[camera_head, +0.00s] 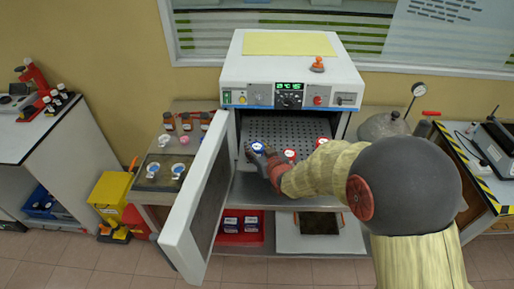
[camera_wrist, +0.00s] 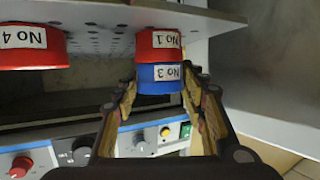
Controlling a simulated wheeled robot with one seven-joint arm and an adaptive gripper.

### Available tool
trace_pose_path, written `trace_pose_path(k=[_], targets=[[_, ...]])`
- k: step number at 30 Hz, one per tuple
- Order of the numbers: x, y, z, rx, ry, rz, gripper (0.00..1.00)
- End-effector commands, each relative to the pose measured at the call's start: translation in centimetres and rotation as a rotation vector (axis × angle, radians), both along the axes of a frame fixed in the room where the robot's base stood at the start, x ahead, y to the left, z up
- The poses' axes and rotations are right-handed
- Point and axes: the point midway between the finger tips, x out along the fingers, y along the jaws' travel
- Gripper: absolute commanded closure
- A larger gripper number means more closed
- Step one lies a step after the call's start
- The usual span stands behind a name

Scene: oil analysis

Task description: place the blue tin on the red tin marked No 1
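The blue tin (camera_wrist: 160,78), labelled No 3, is between the fingertips of my gripper (camera_wrist: 160,92) in the wrist view, which shows the scene upside down. The fingers lie close against both its sides. The red tin marked No 1 (camera_wrist: 158,44) stands on the perforated shelf, and the blue tin sits directly on it, lined up and level, with no gap seen. In the head view the blue tin (camera_head: 258,147) is at the left of the oven chamber beside my gripper (camera_head: 264,160). It mostly hides the red tin under it there.
Another red tin, No 4 (camera_wrist: 30,47), stands beside the stack on the shelf (camera_wrist: 95,40). The head view shows red tins (camera_head: 290,155) right of my gripper. The oven door (camera_head: 200,205) stands open at the left. The oven's control panel (camera_head: 289,96) is above the chamber.

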Motion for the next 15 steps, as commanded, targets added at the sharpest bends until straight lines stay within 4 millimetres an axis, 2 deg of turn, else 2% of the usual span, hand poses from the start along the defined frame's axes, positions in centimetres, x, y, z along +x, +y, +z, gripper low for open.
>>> trace_pose_path(k=[7, 15], targets=[[0.01, 0.00, 0.08, 0.000, 0.000, 0.000, 0.42], [0.01, 0.00, 0.09, 0.000, 0.000, 0.000, 0.42]])
